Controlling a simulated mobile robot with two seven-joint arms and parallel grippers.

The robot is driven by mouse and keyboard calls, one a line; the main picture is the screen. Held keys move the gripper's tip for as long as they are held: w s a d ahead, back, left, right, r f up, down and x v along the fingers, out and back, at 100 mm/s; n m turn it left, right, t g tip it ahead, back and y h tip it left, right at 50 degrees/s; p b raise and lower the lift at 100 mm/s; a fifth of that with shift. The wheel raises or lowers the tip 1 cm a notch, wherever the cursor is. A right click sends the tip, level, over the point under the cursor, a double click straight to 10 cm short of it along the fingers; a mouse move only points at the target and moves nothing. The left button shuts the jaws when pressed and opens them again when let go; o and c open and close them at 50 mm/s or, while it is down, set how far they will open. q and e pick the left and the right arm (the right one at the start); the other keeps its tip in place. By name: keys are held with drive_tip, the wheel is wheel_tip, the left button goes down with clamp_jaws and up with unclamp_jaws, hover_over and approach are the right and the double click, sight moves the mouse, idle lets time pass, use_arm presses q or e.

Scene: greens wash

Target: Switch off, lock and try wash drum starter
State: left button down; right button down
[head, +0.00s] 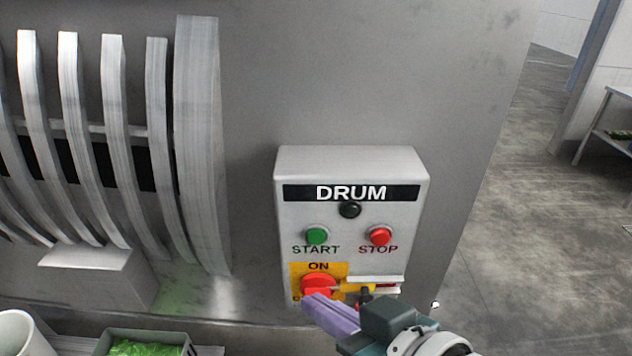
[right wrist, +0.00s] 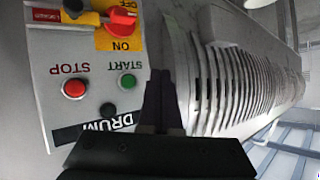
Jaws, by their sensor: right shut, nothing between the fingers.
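The grey starter box (head: 290,215), labelled DRUM, has a green START button (head: 317,236), a red STOP button (head: 380,237) and a black round part (head: 350,210). Its red rotary switch (head: 314,282) is on a yellow plate (head: 333,268) marked ON; it also shows in the upside-down right wrist view (right wrist: 120,20). I cannot tell the switch's exact setting. My right gripper (head: 308,302) is shut and empty just in front of the switch's lower part, hiding some of it. A small dark item (head: 364,296) and a red label (head: 387,288) sit right of the switch.
The slatted drum housing (head: 110,140) is left of the box. A green-filled tray (head: 145,345) and a white round container (head: 15,335) are at lower left. Open floor (head: 530,200) and a table (head: 605,130) are at right.

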drive_tip(key=b, duration=0.4)
approach(308, 242)
drive_tip(key=w+a+f, duration=0.1)
drive_tip(key=a+f, duration=0.2)
drive_tip(key=a, duration=0.1)
drive_tip(key=shift+w+d, duration=0.25)
drive_tip(key=shift+w, duration=0.6)
drive_tip(key=shift+w+f, duration=0.1)
drive_tip(key=shift+w, duration=0.05)
idle(0.6)
drive_tip(key=shift+w+b, duration=0.3)
drive_tip(key=shift+b, duration=0.1)
drive_tip(key=shift+w+b, duration=0.4)
drive_tip(key=shift+w, duration=0.05)
idle(0.5)
idle(0.4)
drive_tip(key=shift+s+p, duration=0.75)
drive_tip(key=shift+s, duration=0.15)
